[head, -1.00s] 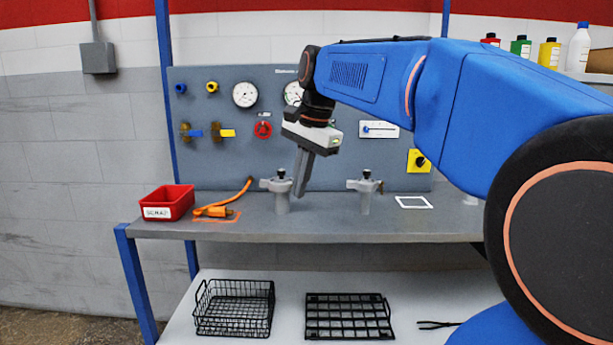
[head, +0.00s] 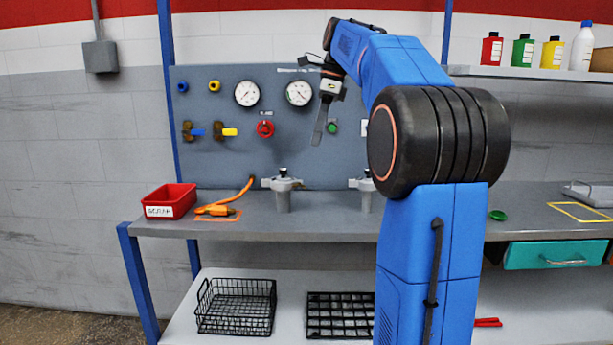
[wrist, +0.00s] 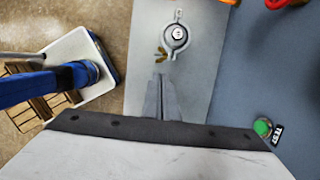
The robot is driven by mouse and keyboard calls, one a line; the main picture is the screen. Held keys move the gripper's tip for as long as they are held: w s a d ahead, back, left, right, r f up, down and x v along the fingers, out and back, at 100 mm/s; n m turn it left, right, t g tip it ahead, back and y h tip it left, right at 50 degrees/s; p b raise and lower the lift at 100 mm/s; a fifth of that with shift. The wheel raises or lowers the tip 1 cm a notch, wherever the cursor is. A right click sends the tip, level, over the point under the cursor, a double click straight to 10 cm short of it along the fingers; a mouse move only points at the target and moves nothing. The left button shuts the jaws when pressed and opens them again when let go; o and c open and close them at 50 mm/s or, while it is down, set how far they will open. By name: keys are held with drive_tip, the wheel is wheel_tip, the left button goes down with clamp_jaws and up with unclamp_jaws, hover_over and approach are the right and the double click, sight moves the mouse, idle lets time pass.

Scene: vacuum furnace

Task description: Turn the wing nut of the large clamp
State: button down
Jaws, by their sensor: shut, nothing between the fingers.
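Two grey clamp fittings with black tops stand upright on the bench, a left one (head: 283,190) and a right one (head: 361,184). My arm partly hides the right one. I cannot tell which is the large clamp. In the wrist view one fitting (wrist: 175,38) shows from above, with a small brass wing-shaped piece (wrist: 161,53) beside it; I cannot tell which fitting bears that piece. My gripper (head: 316,142) is shut and empty, fingers pointing down, above the bench between the fittings. In the wrist view its fingertips (wrist: 160,77) are just below the brass piece in the picture, apart from it.
A red bin (head: 170,201) and an orange cable tool (head: 217,210) lie at left. Wire baskets (head: 236,307) sit on the lower shelf.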

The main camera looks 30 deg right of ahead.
sight(304, 185)
drive_tip(key=x, duration=1.2)
drive_tip(key=shift+s+d+f+t+y, duration=0.15)
drive_tip(key=shift+d+t+y, duration=0.15)
drive_tip(key=shift+y, duration=0.2)
idle(0.6)
drive_tip(key=shift+s+d+f+t+y, duration=0.2)
drive_tip(key=shift+f+t+y, duration=0.45)
drive_tip(key=shift+y, duration=0.25)
drive_tip(key=shift+s+d+f+t+y, duration=0.1)
drive_tip(key=shift+d+f+t+y, duration=0.05)
drive_tip(key=shift+f+t+y, duration=0.65)
drive_tip(key=shift+s+d+f+t+y, duration=0.2)
drive_tip(key=shift+f+t+y, duration=0.3)
drive_tip(key=shift+y, duration=0.5)
drive_tip(key=shift+w+f, duration=0.1)
drive_tip(key=shift+f, duration=0.15)
drive_tip(key=shift+r, duration=0.15)
drive_tip(key=shift+r, duration=0.65)
